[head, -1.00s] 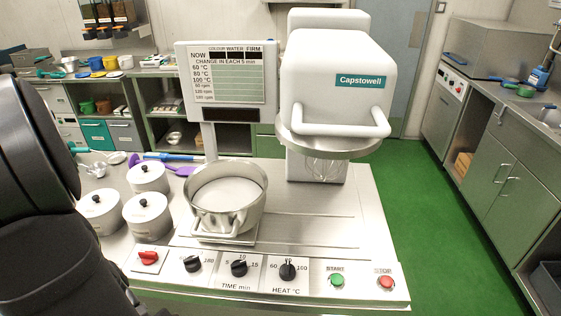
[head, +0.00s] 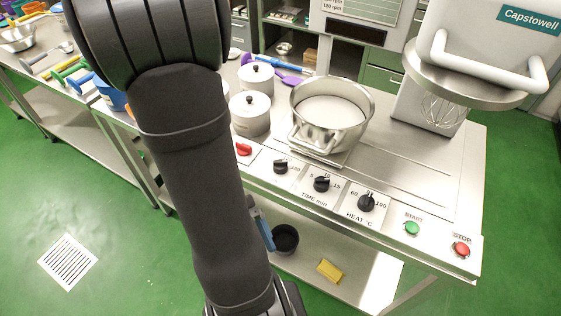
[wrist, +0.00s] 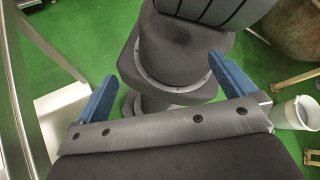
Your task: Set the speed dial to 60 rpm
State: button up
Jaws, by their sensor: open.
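The control panel runs along the front of the steel bench. The leftmost black dial (head: 281,167), beside the red knob, appears to be the speed dial; its scale and setting are too small to read. The time dial (head: 321,184) and heat dial (head: 367,202) sit to its right.
A red knob (head: 243,149), green start button (head: 412,228) and red stop button (head: 461,249) share the panel. A steel pot (head: 350,135) stands behind the dials, with lidded pots (head: 250,114) left of it. The mixer (head: 485,60) overhangs the bench's right side.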

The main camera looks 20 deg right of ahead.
jog(key=shift+c, duration=0.4)
jog(key=shift+w, duration=0.1)
jog(key=c, duration=0.4)
jog(key=shift+w+d+m, duration=0.1)
jog(key=shift+w+m, duration=0.2)
jog(key=c, duration=0.3)
jog(key=w+m+t, duration=0.1)
jog(key=w+m, duration=0.1)
jog(key=w+d+m+t, duration=0.1)
jog(key=w+m, duration=0.1)
jog(key=w+r+m+t, duration=0.1)
jog(key=w+m, duration=0.2)
jog(key=shift+d, duration=0.2)
jog(key=shift+c, duration=0.6)
jog(key=m+t+h, duration=0.2)
jog(key=m+t, duration=0.5)
jog(key=m, duration=1.3)
send_near(279, 161)
jog(key=x, duration=0.9)
jog(key=shift+d+f, duration=0.15)
jog(key=shift+f, duration=0.2)
jog(key=shift+c, duration=0.2)
